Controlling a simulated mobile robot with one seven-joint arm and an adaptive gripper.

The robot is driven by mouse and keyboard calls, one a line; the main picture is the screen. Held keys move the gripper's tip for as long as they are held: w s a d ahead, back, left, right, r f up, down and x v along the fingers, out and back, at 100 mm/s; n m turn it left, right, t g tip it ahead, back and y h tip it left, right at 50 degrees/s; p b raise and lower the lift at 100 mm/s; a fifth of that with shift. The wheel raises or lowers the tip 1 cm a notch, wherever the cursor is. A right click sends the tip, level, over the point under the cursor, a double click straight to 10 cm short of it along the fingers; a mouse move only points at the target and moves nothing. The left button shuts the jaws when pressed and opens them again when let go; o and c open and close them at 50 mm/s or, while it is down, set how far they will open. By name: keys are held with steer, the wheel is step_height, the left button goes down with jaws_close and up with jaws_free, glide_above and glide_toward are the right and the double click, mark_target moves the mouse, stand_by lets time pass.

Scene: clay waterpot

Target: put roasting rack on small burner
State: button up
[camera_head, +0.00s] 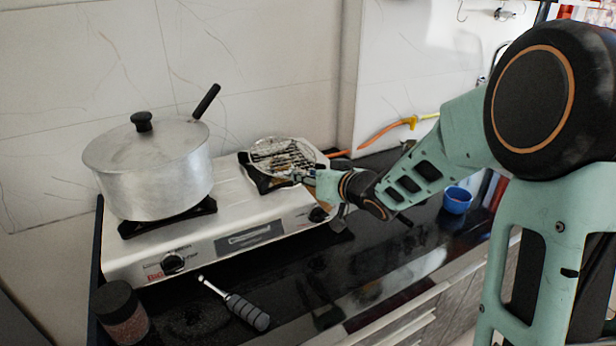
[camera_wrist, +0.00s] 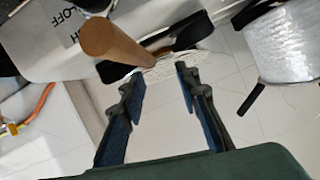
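The roasting rack (camera_head: 283,156) is a round wire mesh. It lies over the right-hand burner (camera_head: 262,183) of the silver stove, whose dark supports show beneath it. In the wrist view a patch of pale mesh (camera_wrist: 165,70) shows beside a dark burner support, and a thick brown wooden handle (camera_wrist: 118,42) points towards the camera. My gripper (camera_wrist: 160,80) is open, with nothing seen between its fingers; the handle is beyond the left fingertip. In the head view my gripper (camera_head: 318,184) is close to the rack's near right side and partly hides the handle.
A lidded metal pot (camera_head: 155,165) stands on the left burner. A jar (camera_head: 122,312) and a grey-handled tool (camera_head: 246,311) are on the dark counter in front. A blue bowl (camera_head: 457,199) is at right.

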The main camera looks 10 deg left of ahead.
steer(key=p+v, duration=0.2)
steer(key=v, duration=1)
